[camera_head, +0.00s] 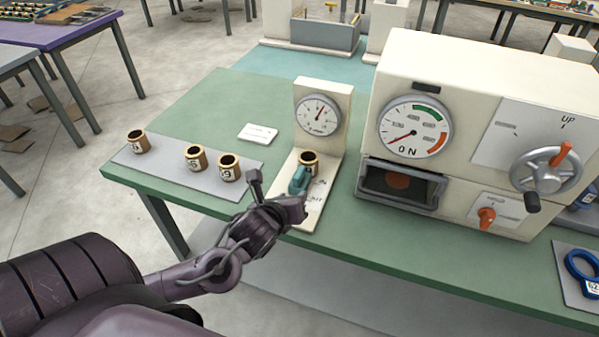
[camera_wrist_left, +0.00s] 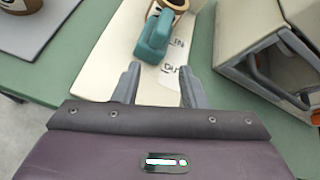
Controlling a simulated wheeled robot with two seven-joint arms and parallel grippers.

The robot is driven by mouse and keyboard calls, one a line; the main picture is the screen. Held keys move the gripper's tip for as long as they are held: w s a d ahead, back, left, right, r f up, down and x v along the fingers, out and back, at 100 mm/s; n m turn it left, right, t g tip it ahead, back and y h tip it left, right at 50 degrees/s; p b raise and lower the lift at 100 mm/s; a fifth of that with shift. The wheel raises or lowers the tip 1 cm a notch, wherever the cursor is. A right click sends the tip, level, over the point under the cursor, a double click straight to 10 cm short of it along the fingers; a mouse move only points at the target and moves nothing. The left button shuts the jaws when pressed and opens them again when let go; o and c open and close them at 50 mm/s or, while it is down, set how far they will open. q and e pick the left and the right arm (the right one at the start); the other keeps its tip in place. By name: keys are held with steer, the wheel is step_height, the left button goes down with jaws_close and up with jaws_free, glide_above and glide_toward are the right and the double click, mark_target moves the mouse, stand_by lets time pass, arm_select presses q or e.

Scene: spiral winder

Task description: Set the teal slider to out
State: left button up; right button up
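The teal slider (camera_head: 299,180) sits on the cream base (camera_head: 312,212) of a small dial stand, in front of a brown-and-cream cup. In the left wrist view the slider (camera_wrist_left: 155,38) is beside the printed "IN" label; the partly legible "OUT" label lies nearer my gripper. My left gripper (camera_head: 279,193) is at the base's front, on the near side of the slider. In the left wrist view its two fingers (camera_wrist_left: 160,76) are apart with nothing between them, and the slider is just beyond the tips. My right gripper is not in view.
The dial stand (camera_head: 322,115) rises behind the cup (camera_head: 308,161). A large cream machine (camera_head: 455,130) with an open drawer stands close on the right. Several cups sit on a grey mat (camera_head: 165,165) to the left. A white card (camera_head: 258,133) lies on the green table.

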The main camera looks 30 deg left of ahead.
mark_target(298, 174)
arm_select(q)
steer(key=m, duration=0.1)
steer(key=w+a+r+m+t, duration=0.1)
steer(key=r+m, duration=0.1)
steer(key=m, duration=0.1)
steer(key=shift+w+a, duration=0.2)
steer(key=shift+a, duration=0.15)
steer(key=shift+w+m+t, duration=0.25)
steer(key=shift+m+t, duration=0.05)
steer(key=p+x, duration=0.1)
steer(key=x, duration=0.6)
steer(key=shift+w+a, duration=0.1)
jaws_close()
